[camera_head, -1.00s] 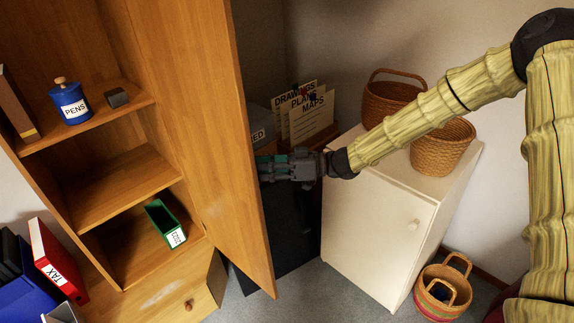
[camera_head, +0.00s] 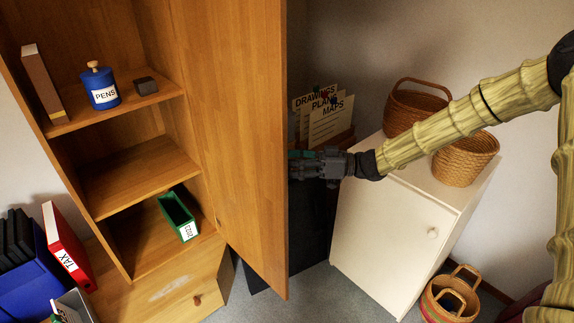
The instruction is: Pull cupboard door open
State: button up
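The wooden cupboard door (camera_head: 238,130) stands swung open, jutting out from the right side of the cupboard (camera_head: 140,180). The shelves inside are plainly visible. My gripper (camera_head: 296,165) is at the door's right side, behind its outer edge, and the door hides the fingertips. I cannot tell whether the fingers are open or shut, or whether they touch the door. No handle shows on the visible face of the door.
A white cabinet (camera_head: 388,235) with wicker baskets (camera_head: 465,158) on top stands right of the door. A striped basket (camera_head: 448,299) is on the floor. Cards in a box (camera_head: 331,120) stand behind my gripper. The cupboard's lower drawer (camera_head: 170,292) is near the door's bottom.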

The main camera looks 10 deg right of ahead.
jog(key=s+d, duration=0.2)
jog(key=d, duration=0.9)
jog(key=shift+s+d, duration=0.15)
jog(key=shift+d, duration=0.1)
jog(key=shift+f, duration=0.15)
